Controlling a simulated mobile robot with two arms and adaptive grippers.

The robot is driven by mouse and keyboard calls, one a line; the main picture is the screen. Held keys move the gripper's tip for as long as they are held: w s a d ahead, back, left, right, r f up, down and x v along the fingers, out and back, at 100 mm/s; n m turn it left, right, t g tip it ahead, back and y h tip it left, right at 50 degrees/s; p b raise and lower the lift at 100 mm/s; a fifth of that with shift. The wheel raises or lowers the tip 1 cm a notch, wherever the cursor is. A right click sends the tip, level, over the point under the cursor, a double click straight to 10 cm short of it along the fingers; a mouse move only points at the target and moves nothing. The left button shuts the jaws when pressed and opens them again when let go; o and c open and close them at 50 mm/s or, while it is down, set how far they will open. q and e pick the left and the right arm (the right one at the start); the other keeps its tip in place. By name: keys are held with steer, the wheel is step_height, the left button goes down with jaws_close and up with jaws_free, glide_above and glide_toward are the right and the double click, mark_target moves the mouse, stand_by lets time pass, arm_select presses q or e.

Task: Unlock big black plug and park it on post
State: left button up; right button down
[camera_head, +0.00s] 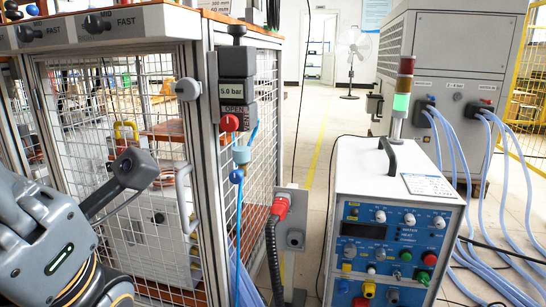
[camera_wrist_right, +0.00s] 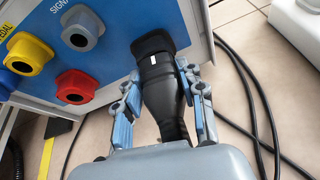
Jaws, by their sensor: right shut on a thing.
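The big black plug (camera_wrist_right: 165,92) shows in the right wrist view, its head against the right part of a blue panel (camera_wrist_right: 105,60). My right gripper (camera_wrist_right: 162,76) is shut on it, one finger on each side of its body. The plug's front end and lock are hidden, so I cannot tell whether it is locked. In the head view my left arm comes in at the lower left, but its gripper is not clearly visible. A grey post box (camera_head: 295,238) stands at centre with a red plug (camera_head: 280,207) in it; I cannot tell whether it is the parking post.
A white heater unit (camera_head: 392,190) with a blue control panel stands at the right of the head view. A mesh cage (camera_head: 120,110) fills the left. Blue hoses (camera_head: 485,180) hang at right. In the wrist view, black cables (camera_wrist_right: 248,95) cross the tiled floor beside the plug.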

steer(key=shift+s+d, duration=0.1)
steer(key=shift+s, duration=0.05)
steer(key=shift+s+a+f+p, duration=0.1)
steer(key=shift+s+a+p, duration=0.1)
steer(key=shift+s+p, duration=0.25)
steer(key=shift+s, duration=0.5)
steer(key=shift+s+a+p, duration=0.3)
steer(key=shift+s+p, duration=0.15)
steer(key=shift+s, duration=0.45)
steer(key=shift+s+a+p, duration=0.3)
steer(key=shift+s+p, duration=0.1)
steer(key=shift+s, duration=0.5)
steer(key=shift+r, duration=0.25)
